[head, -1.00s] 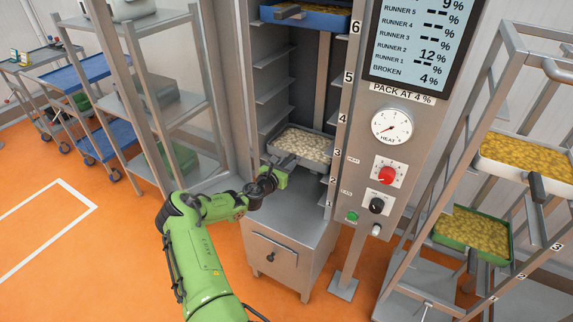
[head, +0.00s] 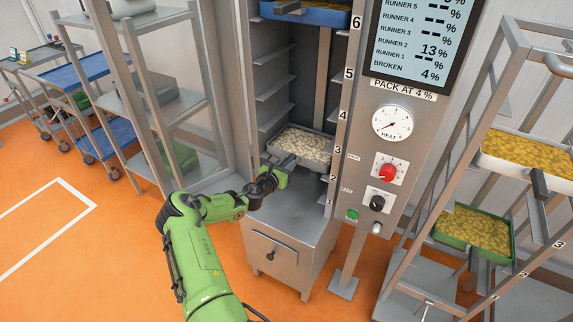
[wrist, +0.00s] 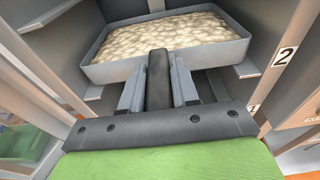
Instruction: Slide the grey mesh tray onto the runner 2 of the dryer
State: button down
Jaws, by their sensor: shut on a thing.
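The grey mesh tray (head: 302,146), filled with pale pieces, is inside the open dryer (head: 285,95), low in the column. It also fills the top of the wrist view (wrist: 170,40), and looks about level. My gripper (head: 277,176) is shut on the tray's dark front handle (wrist: 158,80), with a grey finger on each side. In the wrist view a side ledge (wrist: 246,70) shows just under the tray's right edge, near the label 2 (wrist: 286,56). I cannot tell whether the tray rests on the ledges or hangs slightly above them.
A blue tray (head: 305,14) sits higher in the dryer, with empty ledges between. The dryer's panel with dial (head: 392,122) and knobs stands right. A rack at right holds a yellow-filled tray (head: 525,150) and a green one (head: 472,232). Metal shelving (head: 160,100) stands left.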

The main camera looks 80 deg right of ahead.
dwell(0.4)
jog(key=c, duration=0.8)
grip_release()
jog(key=shift+o, duration=0.2)
jog(key=shift+a+f, duration=0.1)
jog(key=shift+f, duration=0.1)
jog(key=p+v, duration=0.2)
jog(key=v, duration=1.3)
jog(key=shift+w+a+r, duration=0.2)
jog(key=shift+a, duration=0.1)
